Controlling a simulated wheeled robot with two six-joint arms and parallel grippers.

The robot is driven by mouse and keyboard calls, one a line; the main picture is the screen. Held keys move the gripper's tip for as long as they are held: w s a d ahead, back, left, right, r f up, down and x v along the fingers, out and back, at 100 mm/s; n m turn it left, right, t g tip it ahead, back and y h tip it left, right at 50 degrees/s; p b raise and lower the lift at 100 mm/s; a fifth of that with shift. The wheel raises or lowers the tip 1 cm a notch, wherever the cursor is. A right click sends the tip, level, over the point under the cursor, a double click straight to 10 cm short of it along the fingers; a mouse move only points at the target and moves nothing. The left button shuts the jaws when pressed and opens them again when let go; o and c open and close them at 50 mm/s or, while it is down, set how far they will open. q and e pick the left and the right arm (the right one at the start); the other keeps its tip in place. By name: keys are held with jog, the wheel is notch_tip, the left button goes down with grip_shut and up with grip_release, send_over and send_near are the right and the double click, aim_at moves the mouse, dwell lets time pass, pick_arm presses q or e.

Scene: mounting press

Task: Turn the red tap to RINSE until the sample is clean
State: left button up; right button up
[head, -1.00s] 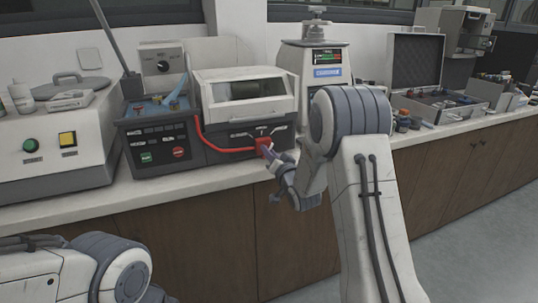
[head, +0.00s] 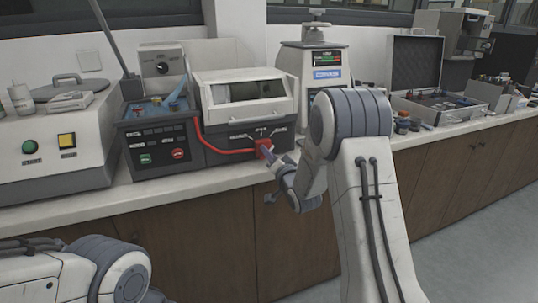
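The red tap (head: 264,148) sits on the front panel of the grey and white machine (head: 228,153), at the lower right below its window. A red hose (head: 215,148) runs along the machine's front to the tap. Markings stand above the tap, too small to read. My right gripper (head: 268,153) is at the tap, its fingertips against or very close to it; whether they grip it I cannot tell. The sample is not visible; the machine's window (head: 250,90) looks dark. My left arm shows at the lower left, its gripper out of view.
A machine with a green and a yellow button (head: 67,141) stands at the left. A press with a lit display (head: 327,73) stands behind my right arm. An open case (head: 415,62) and small items lie farther right. The bench's front edge (head: 160,195) is clear.

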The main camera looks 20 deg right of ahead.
jog(key=shift+o, duration=0.5)
jog(key=s, duration=1)
jog(key=shift+s+d+b, duration=0.15)
jog(key=shift+s+b, duration=0.1)
jog(key=shift+b, duration=0.05)
